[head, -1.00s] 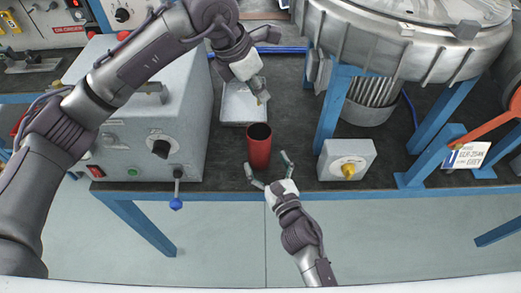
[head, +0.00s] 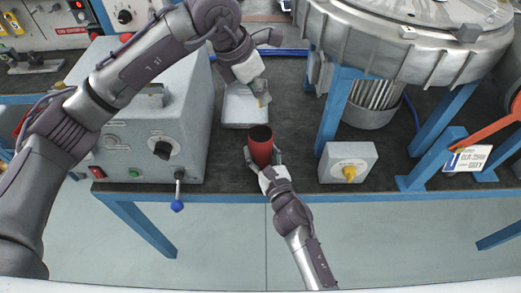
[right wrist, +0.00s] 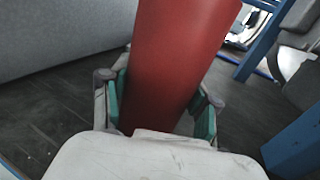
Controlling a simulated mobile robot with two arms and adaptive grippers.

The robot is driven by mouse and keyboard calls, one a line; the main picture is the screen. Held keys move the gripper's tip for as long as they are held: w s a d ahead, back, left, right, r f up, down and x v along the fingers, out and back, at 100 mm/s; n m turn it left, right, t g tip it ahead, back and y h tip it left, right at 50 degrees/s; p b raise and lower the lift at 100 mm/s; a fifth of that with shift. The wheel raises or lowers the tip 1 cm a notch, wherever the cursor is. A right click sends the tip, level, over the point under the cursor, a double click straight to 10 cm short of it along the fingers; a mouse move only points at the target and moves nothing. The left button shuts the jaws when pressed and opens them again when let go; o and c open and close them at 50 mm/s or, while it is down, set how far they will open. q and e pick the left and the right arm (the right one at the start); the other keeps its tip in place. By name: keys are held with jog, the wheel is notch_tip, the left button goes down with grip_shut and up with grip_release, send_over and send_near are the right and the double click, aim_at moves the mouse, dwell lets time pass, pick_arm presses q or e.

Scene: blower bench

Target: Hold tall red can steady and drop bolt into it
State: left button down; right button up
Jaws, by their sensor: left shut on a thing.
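The tall red can (head: 261,153) stands upright near the bench's front edge, its dark open mouth facing up. My right gripper (head: 263,155) reaches in from the front with one finger on each side of the can. In the right wrist view the can (right wrist: 178,60) fills the space between the green finger pads (right wrist: 162,110); I cannot tell whether both pads press on it. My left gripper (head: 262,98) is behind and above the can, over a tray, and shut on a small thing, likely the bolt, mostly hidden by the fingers.
A grey metal tray (head: 237,108) lies behind the can. A grey control box (head: 145,130) with knob and lever stands left. A small box with a yellow knob (head: 347,163) stands right, beside the blue blower frame (head: 335,105).

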aim_at(260, 107)
jog(key=c, duration=0.3)
pick_arm(q)
jog(key=shift+f, duration=0.1)
jog(key=shift+f, duration=2.2)
jog(key=c, duration=1.1)
grip_release()
jog(key=shift+o, duration=0.2)
